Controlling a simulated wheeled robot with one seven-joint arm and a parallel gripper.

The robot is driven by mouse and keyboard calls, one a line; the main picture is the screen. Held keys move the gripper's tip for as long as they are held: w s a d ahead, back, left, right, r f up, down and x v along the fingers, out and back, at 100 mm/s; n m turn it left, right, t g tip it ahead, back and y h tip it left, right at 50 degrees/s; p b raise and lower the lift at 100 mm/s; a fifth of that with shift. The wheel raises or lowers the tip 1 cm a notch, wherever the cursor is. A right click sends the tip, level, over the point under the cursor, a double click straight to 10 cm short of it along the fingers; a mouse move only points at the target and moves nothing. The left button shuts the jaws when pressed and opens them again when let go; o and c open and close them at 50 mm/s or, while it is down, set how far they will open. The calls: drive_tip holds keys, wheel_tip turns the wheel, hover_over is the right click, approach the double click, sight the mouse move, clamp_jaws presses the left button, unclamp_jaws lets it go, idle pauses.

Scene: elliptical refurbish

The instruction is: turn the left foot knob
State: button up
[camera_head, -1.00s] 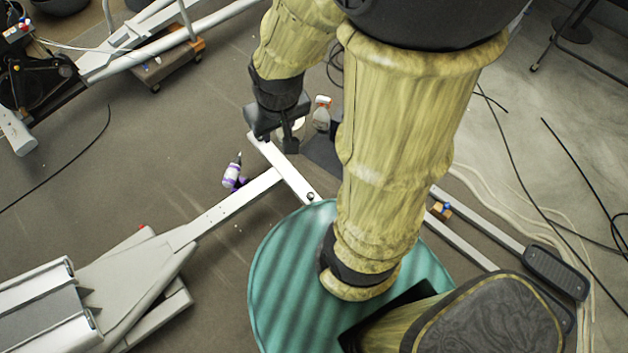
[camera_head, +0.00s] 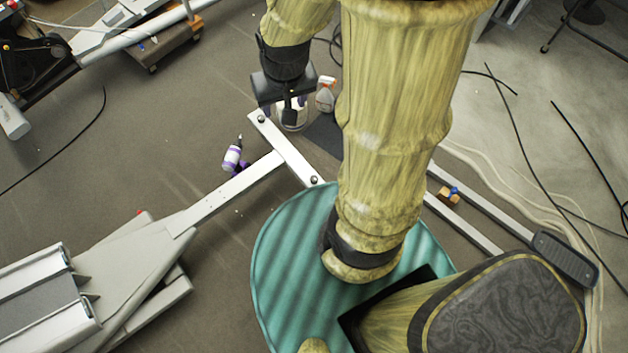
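The elliptical's white foot crossbar (camera_head: 288,152) lies on the floor at the end of a long white beam (camera_head: 232,194). A dark round foot knob (camera_head: 262,118) shows at its upper left end. Another foot knob (camera_head: 314,180) shows at its lower right end, near the teal disc. My gripper (camera_head: 292,116) is black and points down, just right of the upper left knob and apart from it in the picture.
A spray bottle (camera_head: 326,94) stands right of my gripper. A purple and white tool (camera_head: 232,158) lies left of the crossbar. A wooden dolly (camera_head: 163,50) is at upper left. Cables (camera_head: 530,160) lie on the right. The floor left of the crossbar is mostly clear.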

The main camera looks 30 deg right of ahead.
drive_tip(key=w+d+f+m+b, duration=0.2)
drive_tip(key=f+b, duration=0.6)
drive_tip(key=f, duration=0.1)
drive_tip(key=w+d+f+m+g+b, duration=0.1)
drive_tip(key=w+d+f+m+b, duration=0.15)
drive_tip(key=f+b, duration=0.6)
drive_tip(key=w+d+f+m+b, duration=0.1)
drive_tip(key=w+f+m+b, duration=0.15)
drive_tip(key=f+b, duration=0.65)
drive_tip(key=m+g+b, duration=0.1)
drive_tip(key=m+b, duration=0.6)
drive_tip(key=b, duration=1.2)
hover_over(314, 179)
wheel_tip(314, 179, down, 27)
drive_tip(key=shift+w, duration=0.15)
wheel_tip(314, 179, down, 18)
drive_tip(key=b, duration=0.9)
drive_tip(key=shift+r+b, duration=0.2)
drive_tip(key=shift+b, duration=0.2)
drive_tip(key=shift+r, duration=0.1)
drive_tip(key=c, duration=1)
